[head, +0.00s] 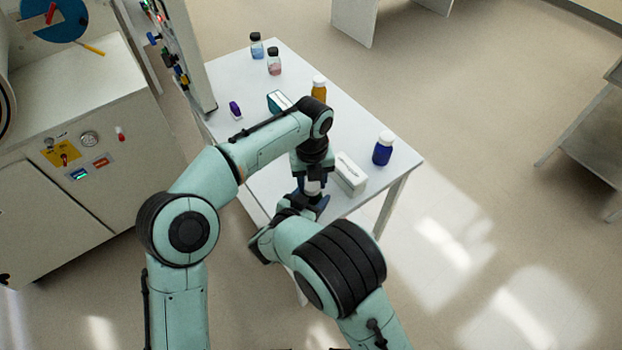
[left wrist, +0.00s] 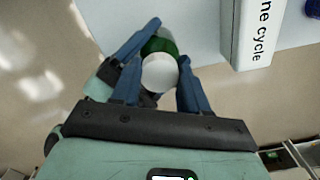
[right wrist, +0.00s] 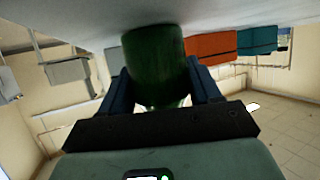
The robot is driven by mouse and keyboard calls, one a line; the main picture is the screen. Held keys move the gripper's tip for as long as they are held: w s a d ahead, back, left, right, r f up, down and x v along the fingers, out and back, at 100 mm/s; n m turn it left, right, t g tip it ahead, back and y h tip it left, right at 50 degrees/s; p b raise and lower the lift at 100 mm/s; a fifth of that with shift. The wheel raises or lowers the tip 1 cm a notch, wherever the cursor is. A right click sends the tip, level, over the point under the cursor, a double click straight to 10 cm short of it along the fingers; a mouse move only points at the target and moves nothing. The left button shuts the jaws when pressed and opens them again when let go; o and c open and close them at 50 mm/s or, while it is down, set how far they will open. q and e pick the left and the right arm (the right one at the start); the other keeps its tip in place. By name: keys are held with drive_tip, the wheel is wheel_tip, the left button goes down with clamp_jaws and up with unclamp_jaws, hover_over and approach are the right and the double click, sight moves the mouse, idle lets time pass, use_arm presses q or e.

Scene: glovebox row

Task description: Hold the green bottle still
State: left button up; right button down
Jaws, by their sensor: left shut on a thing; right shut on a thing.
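The green bottle (right wrist: 155,60) stands between the fingers of my right gripper (right wrist: 160,85), which is shut on its body. In the left wrist view its green side (left wrist: 160,45) shows beside its white cap (left wrist: 159,73). My left gripper (left wrist: 158,85) is shut on the cap, a finger on each side. In the head view my left gripper (head: 312,187) points down at the near end of the white table (head: 345,110), with my right gripper just below it. My arms hide most of the bottle there.
A white box (head: 348,174) with lettering stands close to the right of the grippers, and a blue bottle (head: 383,148) beyond it. An amber bottle (head: 319,89), a teal box (head: 279,101), a purple item (head: 235,110) and two small jars (head: 274,61) stand farther back.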

use_arm(q)
drive_tip(key=m, duration=0.4)
drive_tip(key=shift+d+m, duration=0.1)
drive_tip(key=shift+m, duration=0.2)
drive_tip(key=m, duration=0.4)
drive_tip(key=o, duration=1)
drive_tip(key=shift+r, duration=2.25)
drive_tip(key=shift+c, duration=0.4)
